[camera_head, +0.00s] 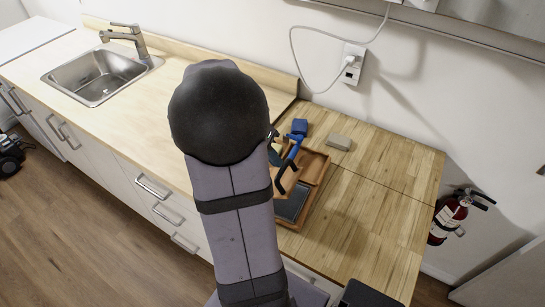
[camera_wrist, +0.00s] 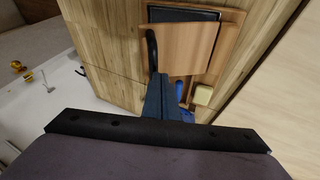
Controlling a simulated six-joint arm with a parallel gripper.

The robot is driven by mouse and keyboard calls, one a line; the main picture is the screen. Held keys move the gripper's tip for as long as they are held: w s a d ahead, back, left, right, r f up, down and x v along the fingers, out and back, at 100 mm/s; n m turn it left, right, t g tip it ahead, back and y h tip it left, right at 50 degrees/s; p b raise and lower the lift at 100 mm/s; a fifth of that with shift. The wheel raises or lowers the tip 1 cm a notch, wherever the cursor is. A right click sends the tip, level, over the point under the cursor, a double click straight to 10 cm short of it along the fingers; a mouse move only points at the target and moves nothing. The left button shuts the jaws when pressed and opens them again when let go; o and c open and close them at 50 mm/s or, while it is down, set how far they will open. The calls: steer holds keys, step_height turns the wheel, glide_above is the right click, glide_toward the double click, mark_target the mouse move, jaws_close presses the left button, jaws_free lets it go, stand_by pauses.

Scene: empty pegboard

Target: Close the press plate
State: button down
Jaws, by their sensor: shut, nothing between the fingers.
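A wooden press (camera_head: 318,170) sits on the counter, just right of my arm in the head view. It has a dark pad (camera_head: 291,206) at its near end, which also shows at the top of the wrist view (camera_wrist: 185,14). A wooden plate (camera_wrist: 192,48) and a black handle (camera_wrist: 152,50) show beside the pad; I cannot tell the plate's exact angle. My gripper (camera_wrist: 161,82) is shut and empty, its tips close to the handle's lower end. Whether they touch is unclear. In the head view my arm hides most of the gripper.
A blue object (camera_head: 299,127) stands at the back of the press. A beige block (camera_head: 339,142) lies to its right, also in the wrist view (camera_wrist: 203,95). A sink (camera_head: 97,77) is at the left. The counter right of the press (camera_head: 385,185) is clear.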

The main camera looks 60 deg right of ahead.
mark_target(297, 180)
steer(key=shift+s+f+t+b, duration=0.3)
steer(key=shift+s+b, duration=0.15)
steer(key=shift+s, duration=0.05)
steer(key=s+f+b, duration=0.2)
steer(key=b, duration=0.1)
steer(key=shift+s+d+f+t, duration=0.1)
steer(key=shift+s+d+t, duration=0.1)
steer(key=shift+s+t, duration=0.15)
steer(key=shift+s+d+f+b, duration=0.1)
steer(key=shift+s+f+b, duration=0.9)
steer(key=shift+s+b, duration=0.4)
steer(key=shift+w, duration=0.15)
steer(key=shift+r, duration=0.15)
